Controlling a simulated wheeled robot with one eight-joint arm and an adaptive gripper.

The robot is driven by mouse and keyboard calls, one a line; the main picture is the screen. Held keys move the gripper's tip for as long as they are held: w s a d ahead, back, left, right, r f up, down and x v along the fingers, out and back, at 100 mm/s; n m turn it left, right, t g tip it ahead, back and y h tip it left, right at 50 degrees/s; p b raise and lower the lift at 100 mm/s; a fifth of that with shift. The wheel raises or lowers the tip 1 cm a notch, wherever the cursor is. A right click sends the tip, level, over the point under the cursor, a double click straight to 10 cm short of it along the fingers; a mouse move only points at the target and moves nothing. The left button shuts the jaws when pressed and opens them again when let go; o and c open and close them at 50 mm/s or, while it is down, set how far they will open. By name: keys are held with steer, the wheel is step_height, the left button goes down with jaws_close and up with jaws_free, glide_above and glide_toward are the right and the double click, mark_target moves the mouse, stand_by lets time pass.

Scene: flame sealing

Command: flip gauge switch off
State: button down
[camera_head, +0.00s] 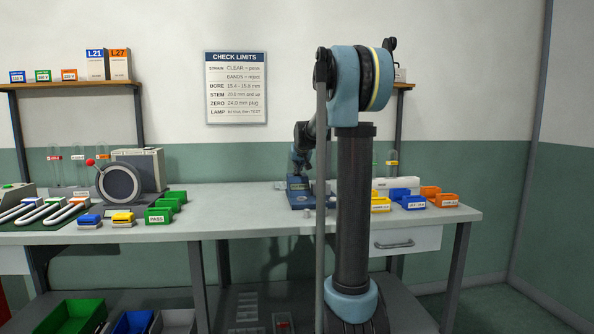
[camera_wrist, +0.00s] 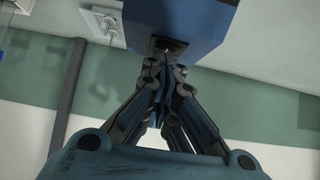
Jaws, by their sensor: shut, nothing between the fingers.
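A blue device (camera_head: 301,201), probably the gauge, sits on the bench near its middle. In the wrist view a blue box (camera_wrist: 185,22) fills the top, with a dark recess in its near face. My gripper (camera_wrist: 165,60) is shut and empty, its fingertips at that recess, seeming to touch or nearly touch it. The fingertips cover the recess, so the switch and its position cannot be made out. In the head view my arm reaches down behind my column to the device, and the fingers are too small to make out there.
Coloured bins (camera_head: 410,202) stand right of my column. Green bins (camera_head: 160,215), a round dial instrument (camera_head: 119,184) and curved tubes (camera_head: 50,212) are on the left. A check limits sign (camera_head: 236,88) hangs on the wall. The bench (camera_head: 235,205) is clear left of the blue device.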

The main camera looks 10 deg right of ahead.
steer(key=shift+r, duration=0.45)
step_height(320, 180, up, 3)
steer(key=shift+s+f, duration=0.15)
steer(key=v, duration=1)
steer(key=shift+s, duration=0.2)
steer(key=shift+f, duration=0.1)
steer(key=shift+w+d+r+t, duration=0.15)
steer(key=shift+w+r+t, duration=0.15)
steer(key=shift+w, duration=0.3)
steer(key=shift+w+f, duration=0.1)
